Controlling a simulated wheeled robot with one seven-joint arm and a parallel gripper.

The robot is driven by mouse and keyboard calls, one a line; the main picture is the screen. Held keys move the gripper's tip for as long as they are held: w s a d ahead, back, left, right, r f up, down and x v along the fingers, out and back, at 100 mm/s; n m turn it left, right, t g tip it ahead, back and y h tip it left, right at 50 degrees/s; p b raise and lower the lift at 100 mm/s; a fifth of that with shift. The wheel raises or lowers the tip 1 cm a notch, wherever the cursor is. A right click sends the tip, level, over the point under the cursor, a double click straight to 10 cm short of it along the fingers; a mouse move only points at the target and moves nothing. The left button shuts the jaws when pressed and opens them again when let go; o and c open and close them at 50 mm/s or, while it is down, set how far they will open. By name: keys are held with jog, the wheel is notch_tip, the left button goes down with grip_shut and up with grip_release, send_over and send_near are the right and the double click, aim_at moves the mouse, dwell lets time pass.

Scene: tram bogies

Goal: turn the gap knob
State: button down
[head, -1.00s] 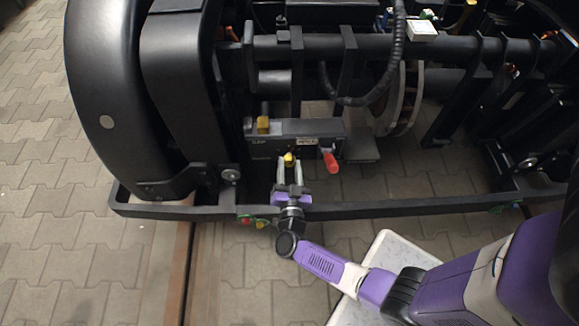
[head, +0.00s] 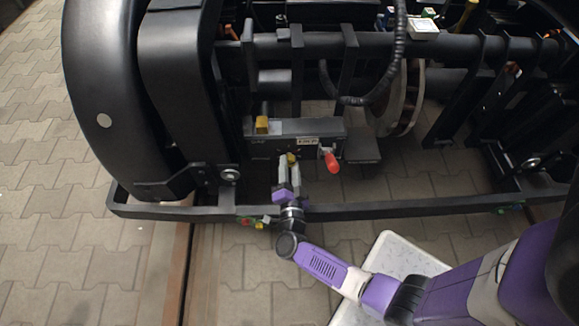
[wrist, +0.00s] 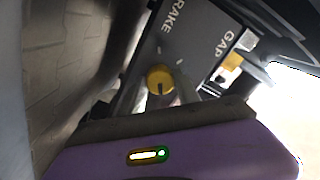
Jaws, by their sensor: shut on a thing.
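The gap knob is a small yellow round knob (head: 292,158) on the front of a dark grey control box (head: 263,146) low on the bogie. In the wrist view the knob (wrist: 159,77) shows a dark slot running roughly down the picture. Pale tick marks surround it on the panel. My gripper (head: 288,164) is shut on the knob, with its pale fingers at the knob's sides. The fingers (wrist: 163,92) partly show below the knob in the wrist view, and my purple gripper body fills the bottom.
A red-handled lever (head: 331,162) sits just right of the knob. A yellow block (head: 262,125) is on top of the box. A black frame bar (head: 400,207) runs across in front, under my wrist. "GAP" lettering (wrist: 225,42) is on the panel.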

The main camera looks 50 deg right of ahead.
jog(key=shift+a+f, duration=0.1)
jog(key=c, duration=0.9)
grip_release()
jog(key=p+v, duration=0.2)
jog(key=v, duration=0.5)
jog(key=shift+s+a, duration=0.1)
jog(key=shift+s, duration=0.05)
jog(key=shift+s+a, duration=0.1)
jog(key=shift+a, duration=0.1)
